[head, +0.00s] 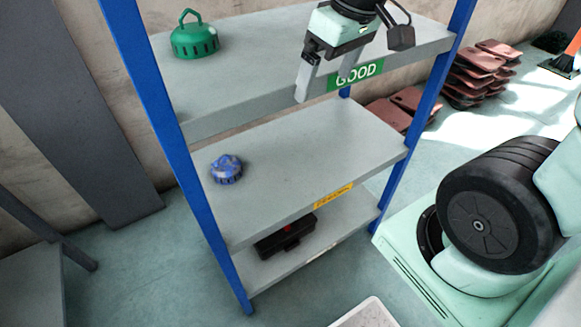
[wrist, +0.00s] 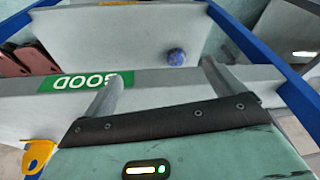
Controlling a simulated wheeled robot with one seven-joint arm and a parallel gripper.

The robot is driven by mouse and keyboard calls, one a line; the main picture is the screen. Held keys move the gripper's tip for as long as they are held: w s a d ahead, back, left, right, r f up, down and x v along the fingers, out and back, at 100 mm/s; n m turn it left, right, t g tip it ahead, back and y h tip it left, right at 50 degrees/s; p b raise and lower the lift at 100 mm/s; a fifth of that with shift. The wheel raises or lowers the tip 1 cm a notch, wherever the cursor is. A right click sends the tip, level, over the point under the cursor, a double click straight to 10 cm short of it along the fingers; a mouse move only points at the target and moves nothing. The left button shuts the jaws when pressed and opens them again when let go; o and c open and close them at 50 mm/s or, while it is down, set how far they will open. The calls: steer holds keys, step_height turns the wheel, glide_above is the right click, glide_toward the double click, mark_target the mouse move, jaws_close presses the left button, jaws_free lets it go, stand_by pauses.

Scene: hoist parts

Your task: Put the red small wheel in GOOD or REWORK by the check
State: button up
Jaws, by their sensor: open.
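My gripper (head: 323,88) is open and empty at the front edge of the top shelf, by the green GOOD label (head: 358,75). In the wrist view the two fingers of my gripper (wrist: 160,70) stand apart with nothing between them, and the GOOD label (wrist: 86,82) shows upside down. The middle shelf (head: 300,155) carries a yellow label (head: 333,195) too small to read for sure. I see no clear red small wheel. A small red spot (head: 288,228) shows at a black box on the bottom shelf; I cannot tell what it is.
A green part with a handle (head: 195,40) stands on the top shelf. A blue knobbed part (head: 227,169) sits on the middle shelf, also in the wrist view (wrist: 175,57). Blue posts (head: 172,125) frame the shelves. A yellow part (wrist: 38,156) shows at the wrist view's left.

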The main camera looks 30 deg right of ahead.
steer(key=s+a+f+n+g, duration=0.2)
steer(key=s+a+f+n, duration=0.2)
steer(key=s+a+f, duration=0.3)
steer(key=s+a, duration=0.5)
steer(key=a, duration=0.2)
steer(key=shift+s+a+f+n+g+h, duration=0.25)
steer(key=shift+a+f+n+g+h, duration=0.05)
steer(key=shift+a+f+g, duration=0.1)
steer(key=shift+r, duration=0.1)
step_height(320, 180, up, 5)
steer(key=p, duration=0.5)
steer(key=shift+r, duration=0.1)
